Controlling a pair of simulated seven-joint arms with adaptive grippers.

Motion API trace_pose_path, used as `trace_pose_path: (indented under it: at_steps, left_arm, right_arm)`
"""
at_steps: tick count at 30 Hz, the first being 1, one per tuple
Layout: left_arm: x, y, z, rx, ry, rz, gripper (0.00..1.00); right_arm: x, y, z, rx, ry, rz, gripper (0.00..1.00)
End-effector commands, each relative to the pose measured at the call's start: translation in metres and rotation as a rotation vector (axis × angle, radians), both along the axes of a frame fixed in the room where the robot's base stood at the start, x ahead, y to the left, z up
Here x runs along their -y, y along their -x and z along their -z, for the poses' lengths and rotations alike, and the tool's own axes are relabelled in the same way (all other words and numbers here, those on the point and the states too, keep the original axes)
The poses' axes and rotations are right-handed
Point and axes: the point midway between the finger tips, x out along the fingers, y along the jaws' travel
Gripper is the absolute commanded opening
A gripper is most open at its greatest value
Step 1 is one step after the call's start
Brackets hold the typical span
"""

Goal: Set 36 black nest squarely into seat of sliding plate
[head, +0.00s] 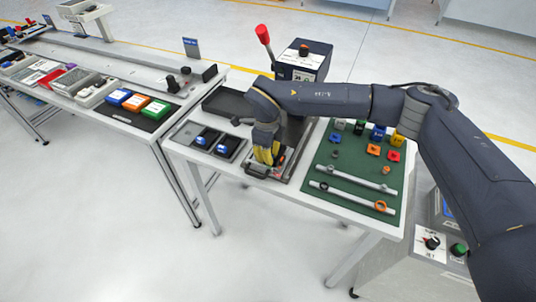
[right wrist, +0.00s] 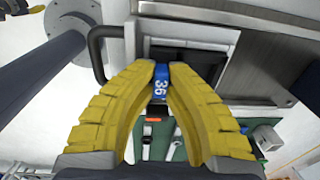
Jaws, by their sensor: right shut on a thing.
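My right gripper (head: 267,158) reaches down over the near end of the press's slide, its yellow fingers low over it. In the right wrist view its fingertips (right wrist: 161,72) are shut on a blue-faced piece marked 36 (right wrist: 160,88). My left gripper is not in view.
A press with a red-knobbed lever (head: 263,34) stands behind. A tray with two black blocks with blue tops (head: 220,149) is left of the gripper. A green mat (head: 340,178) on the right holds several coloured pieces and two rods. A second table (head: 130,122) stands left.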

Motion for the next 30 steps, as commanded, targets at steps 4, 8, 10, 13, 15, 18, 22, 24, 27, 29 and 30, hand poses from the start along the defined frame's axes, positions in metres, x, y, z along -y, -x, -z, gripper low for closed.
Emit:
trace_pose_path:
  at_steps: [4,8,10,13,15,18,22,24,27,29,30]
  left_arm:
    - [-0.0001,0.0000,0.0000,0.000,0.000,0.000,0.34]
    - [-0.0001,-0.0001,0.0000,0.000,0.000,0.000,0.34]
    - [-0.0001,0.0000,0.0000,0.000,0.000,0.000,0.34]
    - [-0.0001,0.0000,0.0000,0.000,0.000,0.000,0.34]
    - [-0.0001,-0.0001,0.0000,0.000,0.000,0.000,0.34]
    - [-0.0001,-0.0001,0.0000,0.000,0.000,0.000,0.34]
    - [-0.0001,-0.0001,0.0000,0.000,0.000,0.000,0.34]
    - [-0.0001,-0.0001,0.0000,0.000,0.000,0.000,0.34]
    - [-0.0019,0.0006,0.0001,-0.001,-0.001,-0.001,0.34]
    - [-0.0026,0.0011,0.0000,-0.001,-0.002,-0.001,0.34]
    - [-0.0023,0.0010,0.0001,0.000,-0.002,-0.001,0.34]
  right_arm:
    - [-0.0001,0.0000,0.0018,0.000,0.000,0.000,0.00]
    - [-0.0003,0.0003,0.0018,-0.001,0.000,0.000,0.26]
    - [-0.0004,0.0008,0.0020,-0.002,-0.001,-0.001,0.34]
    - [-0.0009,0.0019,0.0024,-0.004,-0.001,-0.002,0.34]
    - [-0.0012,0.0025,0.0027,-0.005,0.000,-0.002,0.34]
    - [-0.0014,0.0033,0.0032,-0.008,0.000,-0.003,0.34]
    - [-0.0018,0.0041,0.0036,-0.009,0.000,-0.004,0.34]
    - [-0.0019,0.0045,0.0039,-0.010,0.000,-0.005,0.34]
    - [-0.0019,0.0051,0.0043,-0.011,0.001,-0.005,0.34]
    - [-0.0021,0.0052,0.0029,-0.011,0.001,-0.005,0.34]
    - [-0.0021,0.0052,0.0009,-0.011,0.001,-0.006,0.34]
